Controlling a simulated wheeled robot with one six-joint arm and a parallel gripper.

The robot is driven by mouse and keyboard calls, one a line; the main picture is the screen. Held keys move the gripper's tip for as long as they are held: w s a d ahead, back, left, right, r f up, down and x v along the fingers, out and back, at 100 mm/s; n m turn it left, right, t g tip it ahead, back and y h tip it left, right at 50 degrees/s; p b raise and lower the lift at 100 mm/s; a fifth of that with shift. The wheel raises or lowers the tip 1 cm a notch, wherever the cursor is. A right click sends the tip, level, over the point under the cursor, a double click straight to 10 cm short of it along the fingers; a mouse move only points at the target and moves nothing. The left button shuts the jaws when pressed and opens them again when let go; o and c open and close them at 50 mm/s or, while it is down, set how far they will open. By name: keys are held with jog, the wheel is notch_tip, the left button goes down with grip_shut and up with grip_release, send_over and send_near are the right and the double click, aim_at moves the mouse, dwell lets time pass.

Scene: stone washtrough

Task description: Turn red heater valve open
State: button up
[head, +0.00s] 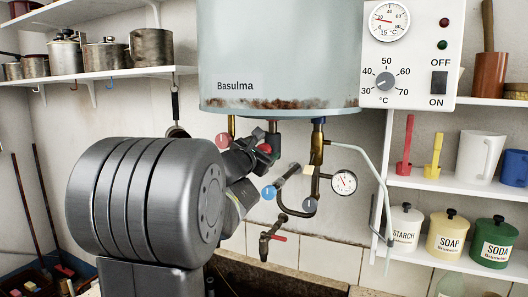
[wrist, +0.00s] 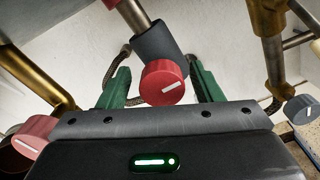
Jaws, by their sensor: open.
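The red heater valve knob (wrist: 163,82) is in the middle of the wrist view, on a dark grey valve body with a pipe. Its white pointer mark lies nearly level, tilted slightly up to the right. The knob also shows in the head view (head: 265,148), below the tank and partly hidden by my arm. My gripper (wrist: 157,72) is open, with one green finger on each side of the knob and valve body. Gaps show between the fingers and the knob. In the head view the fingers are hard to make out.
The pale heater tank (head: 277,60) hangs above. A pinkish-red knob (head: 222,140), blue knob (head: 268,192) and grey knob (head: 308,204) are close by. A pressure gauge (head: 344,182) and brass pipe (head: 318,145) stand to the right.

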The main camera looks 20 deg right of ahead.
jog(key=c, duration=1)
jog(key=shift+n, duration=0.4)
jog(key=n+b, duration=0.1)
jog(key=n, duration=0.2)
jog(key=shift+n, duration=0.4)
jog(key=n, duration=0.4)
jog(key=shift+r+n, duration=0.1)
jog(key=shift+n, duration=0.2)
jog(key=n+p, duration=0.1)
jog(key=n, duration=0.3)
jog(key=n+p, duration=0.1)
jog(key=n, duration=0.3)
jog(key=shift+n, duration=0.5)
